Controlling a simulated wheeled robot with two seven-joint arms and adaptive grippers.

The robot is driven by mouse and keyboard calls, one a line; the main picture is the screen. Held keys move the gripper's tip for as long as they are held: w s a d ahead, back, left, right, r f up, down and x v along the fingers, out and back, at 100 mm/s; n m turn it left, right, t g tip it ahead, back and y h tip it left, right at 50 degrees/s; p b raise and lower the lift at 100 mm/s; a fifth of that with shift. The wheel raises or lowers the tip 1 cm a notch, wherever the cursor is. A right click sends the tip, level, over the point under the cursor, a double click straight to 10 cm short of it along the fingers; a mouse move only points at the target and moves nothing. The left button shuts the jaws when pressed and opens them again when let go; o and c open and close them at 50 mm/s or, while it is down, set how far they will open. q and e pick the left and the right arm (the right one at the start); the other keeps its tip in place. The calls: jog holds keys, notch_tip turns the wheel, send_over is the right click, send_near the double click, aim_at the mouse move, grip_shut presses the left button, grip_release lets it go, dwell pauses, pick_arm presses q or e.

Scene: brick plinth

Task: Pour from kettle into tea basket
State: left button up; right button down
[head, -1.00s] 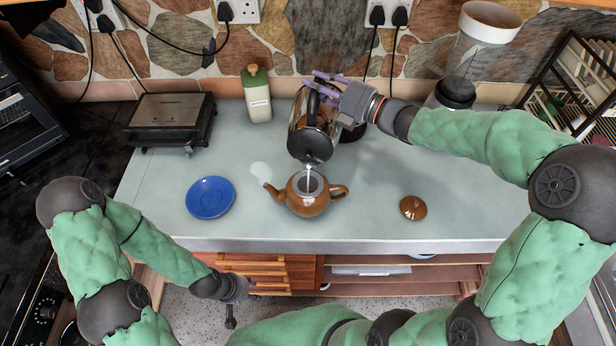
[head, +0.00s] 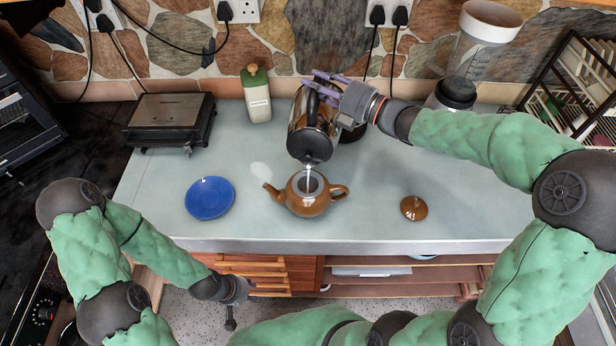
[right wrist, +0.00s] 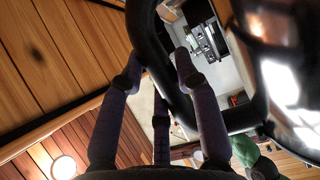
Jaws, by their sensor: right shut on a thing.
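The kettle (head: 303,138), shiny metal with a black handle, is tilted above the teapot in the head view. A thin pale stream runs from its spout into the open top, where the grey tea basket (head: 309,183) sits in the brown teapot (head: 305,203). My right gripper (head: 322,91) is shut on the kettle's handle, which also shows as a black loop between the fingers in the right wrist view (right wrist: 150,60). My left gripper (head: 236,292) hangs low in front of the counter, away from the kettle; its fingers are too small to read.
A brown lid (head: 413,208) lies right of the teapot on the counter. A blue saucer (head: 210,198) lies to the left. The counter is clear between teapot and lid.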

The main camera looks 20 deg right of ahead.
jog(key=shift+s+a+r+b, duration=0.15)
jog(key=shift+s+r+b, duration=0.15)
jog(key=shift+b, duration=0.15)
dwell(1.2)
